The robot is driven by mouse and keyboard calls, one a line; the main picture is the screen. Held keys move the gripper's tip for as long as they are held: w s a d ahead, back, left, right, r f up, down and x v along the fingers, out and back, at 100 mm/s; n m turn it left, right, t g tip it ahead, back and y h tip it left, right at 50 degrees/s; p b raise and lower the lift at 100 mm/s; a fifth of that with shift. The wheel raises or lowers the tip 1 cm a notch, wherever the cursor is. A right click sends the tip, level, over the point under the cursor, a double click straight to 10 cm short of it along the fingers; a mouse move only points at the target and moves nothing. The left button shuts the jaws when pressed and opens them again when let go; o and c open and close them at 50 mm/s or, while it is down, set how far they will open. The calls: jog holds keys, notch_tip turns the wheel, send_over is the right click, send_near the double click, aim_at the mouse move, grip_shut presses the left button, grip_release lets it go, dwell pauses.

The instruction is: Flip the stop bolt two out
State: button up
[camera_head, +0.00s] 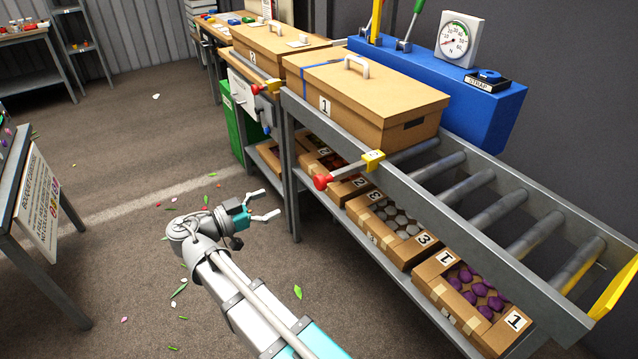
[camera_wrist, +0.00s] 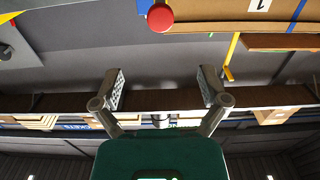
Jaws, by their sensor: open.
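Two stop bolts with red knobs and yellow brackets are on the conveyor's side rail. The farther one (camera_head: 257,88) is by the carton marked 2 (camera_head: 275,52); the nearer one (camera_head: 321,181) is by the carton marked 1 (camera_head: 370,100). Both knobs stick out to the left of the rail. My gripper (camera_head: 270,203) is open and empty, left of the conveyor and apart from both bolts. In the wrist view my gripper (camera_wrist: 160,84) shows both fingers spread, with one red knob (camera_wrist: 160,17) beyond them at the top. I cannot tell which bolt that is.
Numbered crates (camera_head: 400,222) stand on the shelf under the rollers (camera_head: 485,205). A blue strap machine (camera_head: 440,85) with a dial (camera_head: 459,39) is behind. A green bin (camera_head: 238,122) stands near the far bolt. A sign table (camera_head: 15,190) is at left; floor between is open, with scattered leaves.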

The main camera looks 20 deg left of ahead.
aim_at(317, 184)
jog(key=shift+d, duration=0.1)
jog(key=shift+x, duration=6.85)
grip_shut()
jog(key=shift+v, duration=1.15)
jog(key=shift+c, duration=0.9)
grip_release()
jog(key=shift+s, duration=0.1)
jog(key=shift+o, duration=0.9)
